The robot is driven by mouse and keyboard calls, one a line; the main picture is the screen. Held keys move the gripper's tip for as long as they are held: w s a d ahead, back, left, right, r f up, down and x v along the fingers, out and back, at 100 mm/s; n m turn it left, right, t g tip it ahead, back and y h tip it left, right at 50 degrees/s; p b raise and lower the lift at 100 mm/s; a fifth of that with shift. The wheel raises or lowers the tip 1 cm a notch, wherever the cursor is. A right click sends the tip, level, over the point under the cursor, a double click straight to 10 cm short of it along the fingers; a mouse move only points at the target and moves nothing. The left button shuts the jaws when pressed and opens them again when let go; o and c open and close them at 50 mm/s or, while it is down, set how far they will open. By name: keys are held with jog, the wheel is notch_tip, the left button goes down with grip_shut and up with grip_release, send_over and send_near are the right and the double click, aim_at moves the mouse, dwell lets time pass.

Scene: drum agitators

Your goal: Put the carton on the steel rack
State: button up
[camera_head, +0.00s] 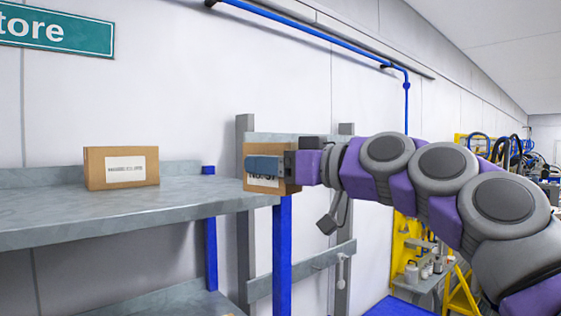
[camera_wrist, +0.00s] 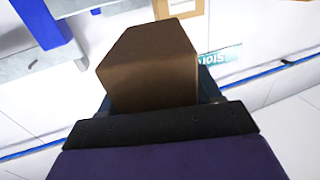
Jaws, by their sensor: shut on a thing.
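My gripper (camera_head: 268,166) is shut on a brown carton (camera_head: 287,183) with a white label, held at the right end of the steel rack's upper shelf. The held carton also shows in the wrist view (camera_wrist: 150,65), filling the space between the fingers. The steel rack (camera_head: 110,212) has a grey top shelf and blue posts. The carton overlaps the shelf's right end in the head view; I cannot tell whether it touches the shelf. Part of the carton is hidden by my gripper.
Another labelled carton (camera_head: 122,168) stands upright on the left part of the shelf. The shelf surface between the two cartons is clear. A grey wall frame (camera_head: 245,270) stands behind the rack's right end. Yellow equipment (camera_head: 405,240) is farther right.

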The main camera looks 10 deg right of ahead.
jog(key=shift+w+a+f+p, duration=0.2)
jog(key=shift+w+a+p, duration=1.4)
jog(key=shift+w, duration=0.9)
jog(key=shift+w+a+f+p, duration=0.15)
jog(key=shift+w+a+p, duration=1.1)
jog(key=shift+w+a, duration=0.9)
jog(key=shift+w+a+f+p, duration=0.2)
jog(key=shift+w+a+p, duration=1.2)
jog(key=shift+w, duration=1.45)
jog(key=shift+d+f+b, duration=0.1)
jog(key=shift+f+b, duration=0.45)
jog(key=shift+b, duration=0.15)
jog(key=o, duration=1.3)
jog(key=shift+c, duration=0.2)
